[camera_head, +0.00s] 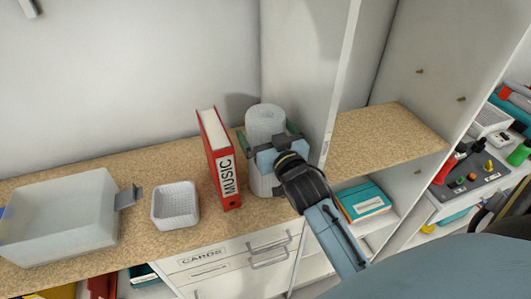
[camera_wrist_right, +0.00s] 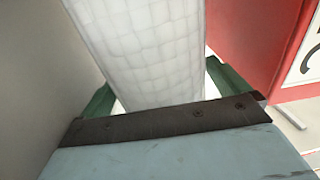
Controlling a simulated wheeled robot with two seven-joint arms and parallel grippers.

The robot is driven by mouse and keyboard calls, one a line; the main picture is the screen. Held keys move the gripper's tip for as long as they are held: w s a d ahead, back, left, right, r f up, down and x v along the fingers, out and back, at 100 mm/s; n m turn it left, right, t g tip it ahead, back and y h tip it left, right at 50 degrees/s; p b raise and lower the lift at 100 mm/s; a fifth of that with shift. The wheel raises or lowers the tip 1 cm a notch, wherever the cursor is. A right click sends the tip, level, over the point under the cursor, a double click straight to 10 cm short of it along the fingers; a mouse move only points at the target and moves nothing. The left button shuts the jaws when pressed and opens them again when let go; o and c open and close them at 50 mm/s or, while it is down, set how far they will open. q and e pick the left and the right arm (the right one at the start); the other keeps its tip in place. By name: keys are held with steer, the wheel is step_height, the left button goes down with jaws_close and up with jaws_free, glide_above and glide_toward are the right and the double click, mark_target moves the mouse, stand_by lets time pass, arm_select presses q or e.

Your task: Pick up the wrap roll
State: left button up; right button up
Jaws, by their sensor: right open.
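The wrap roll (camera_head: 265,122) is a white, quilted-looking cylinder standing upright on the wooden counter, between a red binder and a white upright panel. My right gripper (camera_head: 268,139) is open at the roll, with its green fingers on either side of it. In the right wrist view the roll (camera_wrist_right: 142,45) rises between the two open fingers (camera_wrist_right: 162,88); small gaps seem to show beside it. Part of the roll is hidden behind the gripper's body in the head view. My left gripper is not in view.
The red MUSIC binder (camera_head: 219,160) stands close left of the roll; it also shows in the right wrist view (camera_wrist_right: 250,40). The white panel (camera_head: 315,65) is close on the right. A small white basket (camera_head: 175,205) and a translucent box (camera_head: 60,217) stand farther left.

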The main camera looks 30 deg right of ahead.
steer(key=shift+w, duration=0.3)
steer(key=shift+c, duration=0.3)
steer(key=c, duration=1)
steer(key=shift+c, duration=0.4)
steer(key=shift+r, duration=0.15)
